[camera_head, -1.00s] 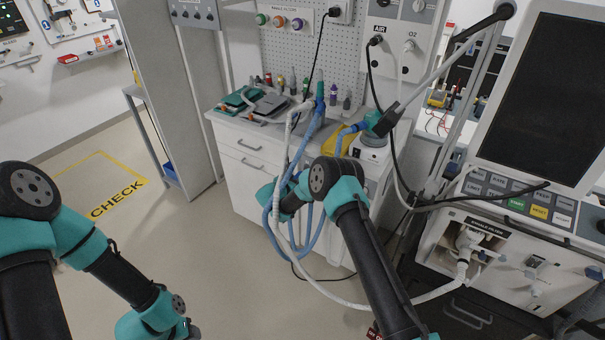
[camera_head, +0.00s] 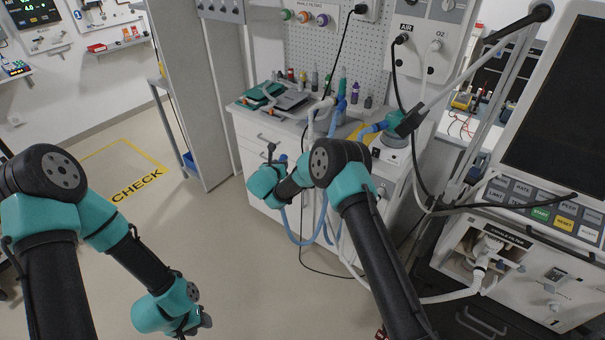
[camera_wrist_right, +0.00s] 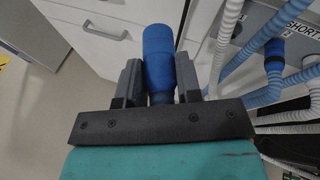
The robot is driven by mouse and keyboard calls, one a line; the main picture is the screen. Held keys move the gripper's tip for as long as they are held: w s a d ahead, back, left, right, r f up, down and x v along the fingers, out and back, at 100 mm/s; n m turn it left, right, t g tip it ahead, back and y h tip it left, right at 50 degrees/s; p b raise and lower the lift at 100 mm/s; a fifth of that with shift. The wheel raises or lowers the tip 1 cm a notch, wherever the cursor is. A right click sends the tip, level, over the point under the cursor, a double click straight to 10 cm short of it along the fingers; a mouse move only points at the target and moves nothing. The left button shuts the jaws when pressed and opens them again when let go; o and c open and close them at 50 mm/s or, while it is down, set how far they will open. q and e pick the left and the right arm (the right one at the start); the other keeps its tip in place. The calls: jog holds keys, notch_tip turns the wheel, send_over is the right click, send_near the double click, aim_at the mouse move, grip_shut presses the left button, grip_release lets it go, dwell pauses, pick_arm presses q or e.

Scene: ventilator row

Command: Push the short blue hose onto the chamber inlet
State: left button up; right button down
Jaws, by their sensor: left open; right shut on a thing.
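My right gripper (camera_wrist_right: 158,80) is shut on a blue hose cuff (camera_wrist_right: 159,50), which stands out between the two dark fingers in the right wrist view. In the head view this gripper (camera_head: 274,157) is in front of the white cabinet, left of the hanging hoses, with a bit of blue at it. A blue hose (camera_head: 309,238) loops below my right forearm, partly hidden. The humidifier chamber (camera_head: 393,139) stands on a white base at the right, with a blue hose end and teal connector by it. Its inlet cannot be made out. My left gripper (camera_head: 203,324) is open and low over the floor.
White and blue corrugated hoses (camera_wrist_right: 228,40) hang close to the right gripper in the wrist view. The cabinet (camera_head: 247,160) has tools on top. The ventilator (camera_head: 545,210) and its hose arm stand at the right. The floor at left is clear.

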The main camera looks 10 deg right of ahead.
jog(key=s+a+r+n+y, duration=0.3)
jog(key=a+r+n, duration=0.2)
jog(key=a, duration=0.4)
jog(key=s+a+r+n+t+y, duration=0.1)
jog(key=s+a+r+n+y, duration=0.3)
jog(key=a, duration=0.6)
jog(key=s+a+r+n+t+y, duration=0.1)
jog(key=s+a+r+n+y, duration=0.3)
jog(key=a+r+n, duration=0.2)
jog(key=a+r, duration=0.2)
jog(key=a, duration=0.1)
jog(key=shift+a+r, duration=0.35)
jog(key=shift+d, duration=0.1)
